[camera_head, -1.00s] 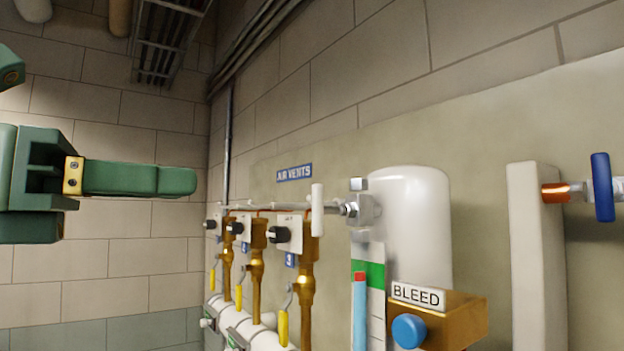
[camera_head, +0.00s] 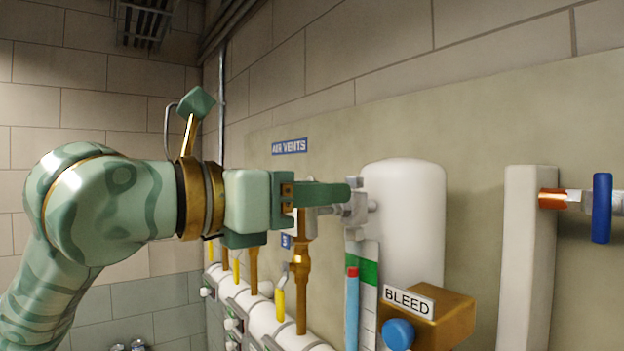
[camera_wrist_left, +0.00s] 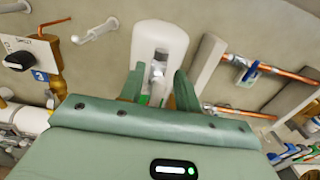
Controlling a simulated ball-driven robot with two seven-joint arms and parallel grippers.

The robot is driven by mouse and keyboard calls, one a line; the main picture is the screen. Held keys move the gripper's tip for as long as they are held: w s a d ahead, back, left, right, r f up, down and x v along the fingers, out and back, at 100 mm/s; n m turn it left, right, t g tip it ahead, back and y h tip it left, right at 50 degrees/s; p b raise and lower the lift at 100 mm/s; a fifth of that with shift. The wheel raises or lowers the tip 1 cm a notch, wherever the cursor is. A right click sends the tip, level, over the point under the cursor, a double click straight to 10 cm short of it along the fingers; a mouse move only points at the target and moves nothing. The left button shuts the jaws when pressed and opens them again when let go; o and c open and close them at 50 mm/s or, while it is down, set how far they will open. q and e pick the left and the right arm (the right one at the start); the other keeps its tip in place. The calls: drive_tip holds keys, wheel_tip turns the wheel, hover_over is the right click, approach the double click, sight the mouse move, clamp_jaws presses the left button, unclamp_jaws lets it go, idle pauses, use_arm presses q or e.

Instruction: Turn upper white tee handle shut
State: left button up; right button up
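The upper valve (camera_head: 357,205) of the gauge is a grey metal fitting beside a white tank. Its white tee handle is mostly hidden behind my left gripper (camera_head: 340,193) in the head view. In the left wrist view the pale handle and fitting (camera_wrist_left: 158,70) show between the two green fingers, with a gap visible on both sides. My left gripper is open, its fingers reaching around the handle area from the front; I cannot tell whether either touches it. My right gripper is not in view.
The white tank (camera_head: 408,215) stands just behind the valve. Below are the gauge strip (camera_head: 367,272) and the BLEED block (camera_head: 445,315) with a blue knob. Brass valves (camera_head: 302,270) with yellow handles stand left of it. A blue handle (camera_head: 602,208) is at far right.

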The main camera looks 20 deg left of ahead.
use_arm(q)
clamp_jaws()
drive_tip(key=m+b, duration=0.4)
drive_tip(key=m, duration=0.1)
drive_tip(key=d+m+b, duration=0.1)
drive_tip(key=m+b, duration=0.1)
drive_tip(key=shift+s+f, duration=0.3)
drive_tip(key=shift+s, duration=0.1)
drive_tip(key=m+b, duration=0.1)
drive_tip(key=m, duration=0.2)
drive_tip(key=f+m+b, duration=0.1)
drive_tip(key=m, duration=0.3)
drive_tip(key=m+b, duration=0.2)
drive_tip(key=m, duration=0.1)
drive_tip(key=shift+s+d+f+m, duration=0.25)
drive_tip(key=shift+d+m, duration=0.05)
drive_tip(key=shift+m, duration=0.1)
drive_tip(key=shift+f, duration=0.1)
